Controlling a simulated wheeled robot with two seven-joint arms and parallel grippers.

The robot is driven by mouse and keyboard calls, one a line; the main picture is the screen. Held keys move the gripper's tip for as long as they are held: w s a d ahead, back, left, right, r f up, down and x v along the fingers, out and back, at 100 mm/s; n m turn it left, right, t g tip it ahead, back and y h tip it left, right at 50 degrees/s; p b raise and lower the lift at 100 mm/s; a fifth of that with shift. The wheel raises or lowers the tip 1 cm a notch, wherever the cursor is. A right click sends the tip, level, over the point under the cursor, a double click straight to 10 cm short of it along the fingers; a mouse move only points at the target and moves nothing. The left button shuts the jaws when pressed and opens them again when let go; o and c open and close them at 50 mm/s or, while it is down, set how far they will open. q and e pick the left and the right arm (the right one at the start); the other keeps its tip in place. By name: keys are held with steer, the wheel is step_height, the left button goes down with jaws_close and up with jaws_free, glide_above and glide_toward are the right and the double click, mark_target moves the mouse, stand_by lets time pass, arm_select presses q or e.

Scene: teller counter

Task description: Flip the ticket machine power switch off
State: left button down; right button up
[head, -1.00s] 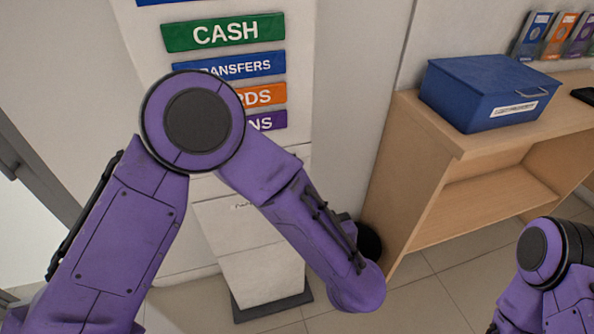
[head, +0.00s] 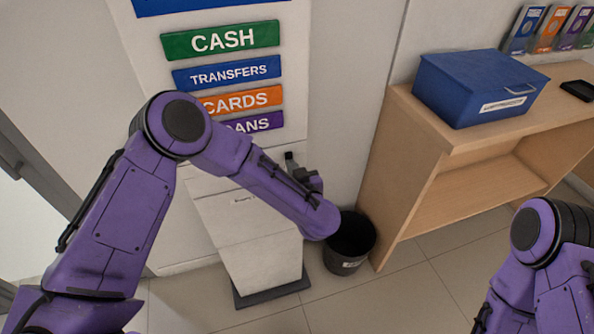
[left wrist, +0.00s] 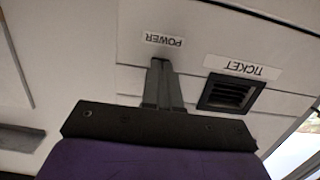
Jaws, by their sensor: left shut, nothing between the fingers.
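The ticket machine (head: 262,258) is a pale floor-standing unit against the wall, partly behind my left arm. In the left wrist view its panel (left wrist: 120,75) carries an upside-down POWER label (left wrist: 163,40) and a TICKET label (left wrist: 242,67) beside a dark slot (left wrist: 230,94). My left gripper (left wrist: 160,66) is shut and empty, its fingertips just below the POWER label. It also shows in the head view (head: 289,157), small and dark, at the machine's upper part. I cannot make out the power switch; the fingers may cover it. Contact with the panel cannot be told. My right gripper is out of view.
Coloured signs, including the green CASH sign (head: 221,40), hang above the machine. A black bin (head: 351,243) stands right of it on the tiled floor. A wooden counter (head: 440,135) with a blue box (head: 477,87) is further right. My right arm is at lower right.

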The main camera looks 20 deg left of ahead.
arm_select(q)
steer(key=t+b, duration=0.1)
steer(key=y+b, duration=0.1)
steer(key=b, duration=0.1)
steer(key=t+b, duration=0.1)
steer(key=shift+w+a+f+t+y+b, duration=0.2)
steer(key=shift+w+a+t+y+b, duration=0.1)
steer(key=shift+y, duration=0.1)
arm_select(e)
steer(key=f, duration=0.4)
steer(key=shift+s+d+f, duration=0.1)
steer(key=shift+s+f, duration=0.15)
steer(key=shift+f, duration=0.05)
arm_select(q)
steer(key=shift+d, duration=0.15)
